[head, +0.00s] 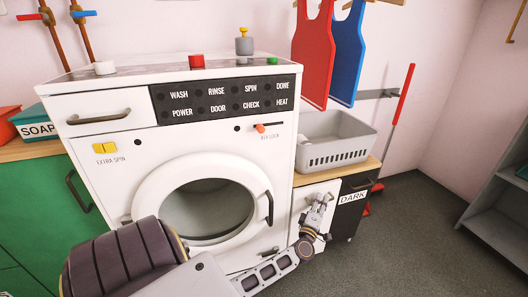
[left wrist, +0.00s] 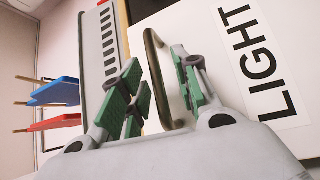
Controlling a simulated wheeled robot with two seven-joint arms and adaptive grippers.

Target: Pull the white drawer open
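The white drawer (head: 299,206) is under the grey basket's counter, right of the washing machine, and looks shut. In the left wrist view its white front (left wrist: 205,22) carries a LIGHT label (left wrist: 262,60) and a curved bronze handle (left wrist: 153,60). My left gripper (head: 319,201) is in front of this drawer and covers its handle and label in the head view. In the left wrist view the green-padded fingers (left wrist: 162,88) are open, one on each side of the handle. Gaps show between pads and handle; I cannot tell whether either touches. My right gripper is not in view.
The washing machine (head: 145,150) with its round door stands just left. A black drawer marked DARK (head: 346,218) is to the right. A grey basket (head: 335,143) sits on the counter above. Clear floor (head: 410,240) lies right; grey shelves (head: 490,215) stand at the far right.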

